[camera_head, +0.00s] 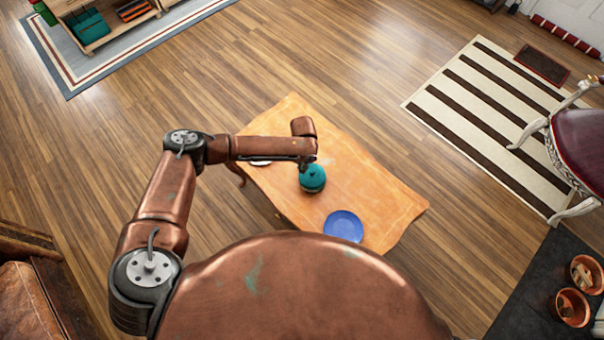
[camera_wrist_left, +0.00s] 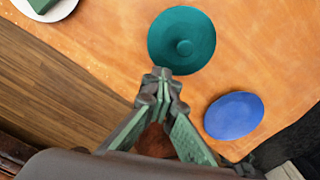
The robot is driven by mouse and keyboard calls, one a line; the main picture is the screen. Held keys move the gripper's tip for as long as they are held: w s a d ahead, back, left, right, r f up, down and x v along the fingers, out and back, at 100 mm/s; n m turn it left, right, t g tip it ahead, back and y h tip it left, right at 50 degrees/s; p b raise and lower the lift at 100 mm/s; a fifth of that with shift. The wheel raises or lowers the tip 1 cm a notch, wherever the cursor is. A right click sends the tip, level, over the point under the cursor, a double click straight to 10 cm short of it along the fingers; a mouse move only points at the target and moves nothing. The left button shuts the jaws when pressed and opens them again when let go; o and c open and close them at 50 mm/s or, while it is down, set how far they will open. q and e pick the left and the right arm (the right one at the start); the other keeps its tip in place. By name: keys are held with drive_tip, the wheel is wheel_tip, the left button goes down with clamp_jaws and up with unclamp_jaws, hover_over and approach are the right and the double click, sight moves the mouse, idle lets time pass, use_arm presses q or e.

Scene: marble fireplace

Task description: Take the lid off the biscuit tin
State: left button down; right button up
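The biscuit tin (camera_head: 312,179) is round and teal and stands on the orange wooden table (camera_head: 375,200). In the left wrist view its round teal lid (camera_wrist_left: 200,30) is seen from above, with a small knob (camera_wrist_left: 185,47) in the middle. The lid hides the tin's body there. My left gripper (camera_wrist_left: 162,74) has its fingertips together at the lid's near edge in that view, short of the knob. Nothing shows between the fingertips. In the head view my left gripper (camera_head: 312,161) is just behind the tin, partly hidden by its wrist. My right gripper is not in view.
A blue plate (camera_head: 343,226) lies on the table close to the tin and also shows in the left wrist view (camera_wrist_left: 234,115). A white plate (camera_wrist_left: 52,8) with a green item lies at the other side. The right part of the table is bare.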

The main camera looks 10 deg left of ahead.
use_arm(q)
wheel_tip(320, 180, up, 2)
drive_tip(key=shift+r, duration=0.15)
drive_tip(key=shift+d, duration=0.1)
drive_tip(key=c, duration=0.6)
unclamp_jaws()
idle(0.5)
drive_tip(key=shift+o, duration=0.2)
